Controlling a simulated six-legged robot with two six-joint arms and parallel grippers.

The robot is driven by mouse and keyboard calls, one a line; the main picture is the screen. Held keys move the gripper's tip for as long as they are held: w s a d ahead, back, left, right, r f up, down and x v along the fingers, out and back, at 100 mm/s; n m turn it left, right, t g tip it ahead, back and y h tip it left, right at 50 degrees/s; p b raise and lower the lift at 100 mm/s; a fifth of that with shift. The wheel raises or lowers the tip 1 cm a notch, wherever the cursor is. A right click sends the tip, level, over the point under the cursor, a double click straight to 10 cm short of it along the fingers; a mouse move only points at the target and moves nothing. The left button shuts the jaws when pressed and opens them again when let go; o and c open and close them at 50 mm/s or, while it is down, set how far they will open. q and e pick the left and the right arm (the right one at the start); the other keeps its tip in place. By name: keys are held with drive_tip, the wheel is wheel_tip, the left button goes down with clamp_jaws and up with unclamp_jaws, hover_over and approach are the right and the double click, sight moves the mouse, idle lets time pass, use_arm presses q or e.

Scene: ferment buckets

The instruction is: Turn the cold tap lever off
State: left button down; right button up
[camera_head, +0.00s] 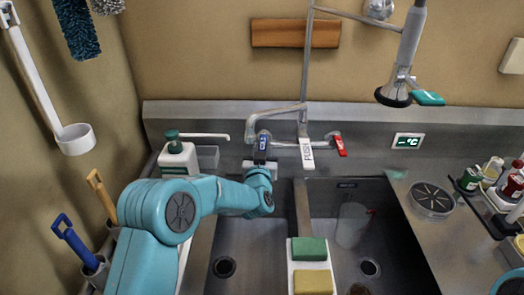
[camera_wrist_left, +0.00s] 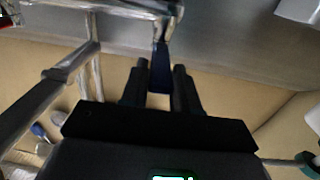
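The cold tap lever, dark blue (camera_head: 263,143), hangs at the left end of the wall mixer tap (camera_head: 285,144) in the head view. The lever also shows in the left wrist view (camera_wrist_left: 160,72), pointing down between my two dark fingers. My left gripper (camera_wrist_left: 160,78) is open around the lever, with a finger on either side and narrow gaps; I cannot tell whether either finger touches it. In the head view my left gripper (camera_head: 261,164) is small, just below the lever and partly hidden by my wrist. My right gripper is out of view.
A white PUSH lever (camera_head: 306,152) and a red lever (camera_head: 340,145) are right of the blue one. A soap bottle (camera_head: 177,158) stands left. Two sink basins lie below, with sponges (camera_head: 310,250) on the divider and a clear jug (camera_head: 352,225) in the right basin.

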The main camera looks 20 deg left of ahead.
use_arm(q)
drive_tip(key=shift+d+f+y+b, duration=0.1)
drive_tip(key=shift+d+y+b, duration=0.05)
drive_tip(key=shift+y+b, duration=0.2)
drive_tip(key=shift+w+d+n+y, duration=0.15)
drive_tip(key=shift+n+y, duration=0.1)
drive_tip(key=shift+n, duration=0.15)
drive_tip(key=shift+r, duration=0.2)
drive_tip(key=c, duration=1.2)
unclamp_jaws()
drive_tip(key=shift+o, duration=1.4)
